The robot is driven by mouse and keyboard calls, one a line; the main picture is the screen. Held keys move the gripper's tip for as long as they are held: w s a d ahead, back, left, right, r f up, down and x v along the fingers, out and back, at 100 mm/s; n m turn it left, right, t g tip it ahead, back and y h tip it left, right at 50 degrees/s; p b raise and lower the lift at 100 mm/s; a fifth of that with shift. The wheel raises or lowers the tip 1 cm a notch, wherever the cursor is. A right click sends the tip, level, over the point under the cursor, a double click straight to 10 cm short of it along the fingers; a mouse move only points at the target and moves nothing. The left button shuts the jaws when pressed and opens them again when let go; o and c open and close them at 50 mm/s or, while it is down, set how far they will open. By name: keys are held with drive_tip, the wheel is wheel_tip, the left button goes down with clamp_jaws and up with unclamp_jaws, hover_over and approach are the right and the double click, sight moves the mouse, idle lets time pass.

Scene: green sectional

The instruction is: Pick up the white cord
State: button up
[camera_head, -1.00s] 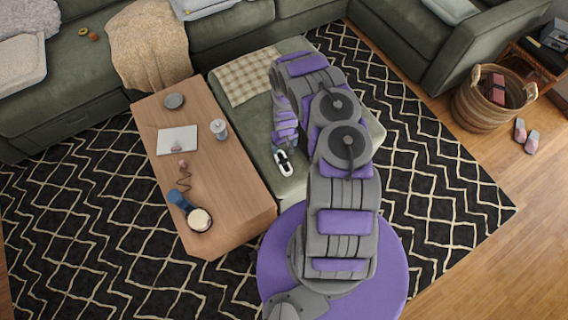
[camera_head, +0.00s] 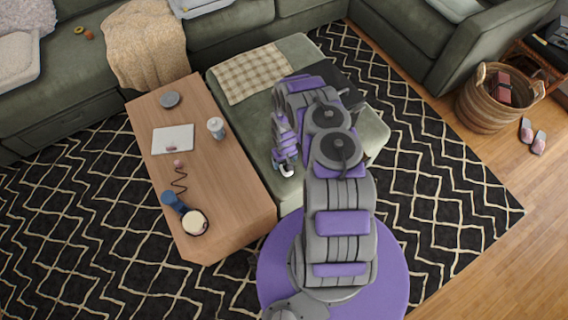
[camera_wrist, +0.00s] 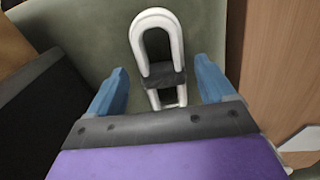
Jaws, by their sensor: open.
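The white cord (camera_wrist: 176,50) is a folded loop with a dark band around its middle. It lies on the green ottoman (camera_head: 250,108), ahead of my gripper and between its two blue fingers in the wrist view. My gripper (camera_wrist: 160,85) is open, with free space on both sides of the cord. The lower end of the cord runs behind the gripper's dark front edge. In the head view, my gripper (camera_head: 284,165) is over the ottoman's near left part, and a bit of the white cord (camera_head: 287,173) shows under it, mostly hidden.
A dark flat object (camera_head: 345,88) lies on the ottoman beside my arm. A wicker basket (camera_head: 485,105) stands at the right.

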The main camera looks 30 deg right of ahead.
drive_tip(key=shift+a+f, duration=0.1)
drive_tip(key=shift+a, duration=0.2)
drive_tip(key=shift+d, duration=0.3)
drive_tip(key=c, duration=0.7)
drive_tip(key=shift+a, duration=0.2)
drive_tip(key=c, duration=0.4)
